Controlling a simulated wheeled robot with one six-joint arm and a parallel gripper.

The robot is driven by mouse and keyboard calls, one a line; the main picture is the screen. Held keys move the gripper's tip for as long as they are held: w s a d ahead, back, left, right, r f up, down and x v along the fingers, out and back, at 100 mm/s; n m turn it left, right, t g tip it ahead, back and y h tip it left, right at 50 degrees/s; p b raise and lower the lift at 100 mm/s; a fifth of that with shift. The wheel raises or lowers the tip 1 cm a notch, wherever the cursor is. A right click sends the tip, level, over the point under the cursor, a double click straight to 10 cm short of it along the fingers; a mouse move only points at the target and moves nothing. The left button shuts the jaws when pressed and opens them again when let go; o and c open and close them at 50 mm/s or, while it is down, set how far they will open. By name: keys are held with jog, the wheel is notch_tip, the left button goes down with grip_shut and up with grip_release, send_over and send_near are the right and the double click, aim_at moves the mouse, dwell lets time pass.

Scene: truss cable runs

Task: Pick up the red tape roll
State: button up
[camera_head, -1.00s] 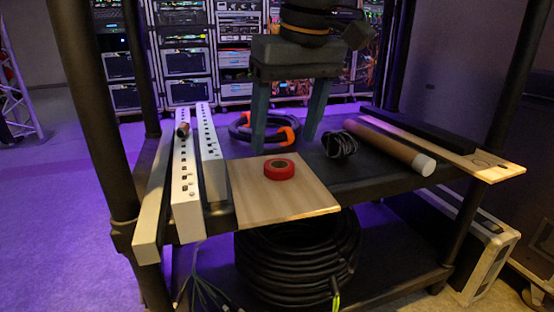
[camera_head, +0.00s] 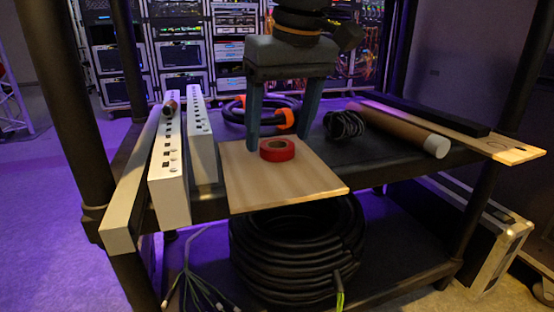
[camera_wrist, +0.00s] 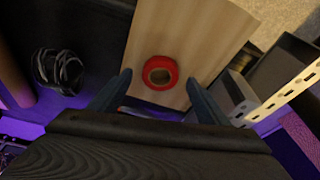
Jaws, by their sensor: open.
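The red tape roll (camera_head: 277,150) lies flat on a light wooden board (camera_head: 285,190) on the shelf. My gripper (camera_head: 279,146) is open above the board, its two fingers pointing down. In the head view the left finger is close to the roll's left side and the right finger stands off to its right. In the wrist view the roll (camera_wrist: 160,73) shows whole, just beyond the fingertips and roughly centred between them (camera_wrist: 158,78). Nothing is between the fingers that I can see gripped.
White power strips (camera_head: 168,165) lie to the left. A black cable coil (camera_head: 345,127), a brown tube (camera_head: 400,133) and a long thin board (camera_head: 515,150) lie to the right. An orange-clipped cable loop (camera_head: 235,112) is behind. A large black coil (camera_head: 295,255) sits below.

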jog(key=shift+b+x, duration=0.35)
jog(key=shift+x, duration=0.55)
jog(key=shift+c, duration=0.3)
jog(key=c, duration=1.1)
jog(key=shift+r, duration=0.25)
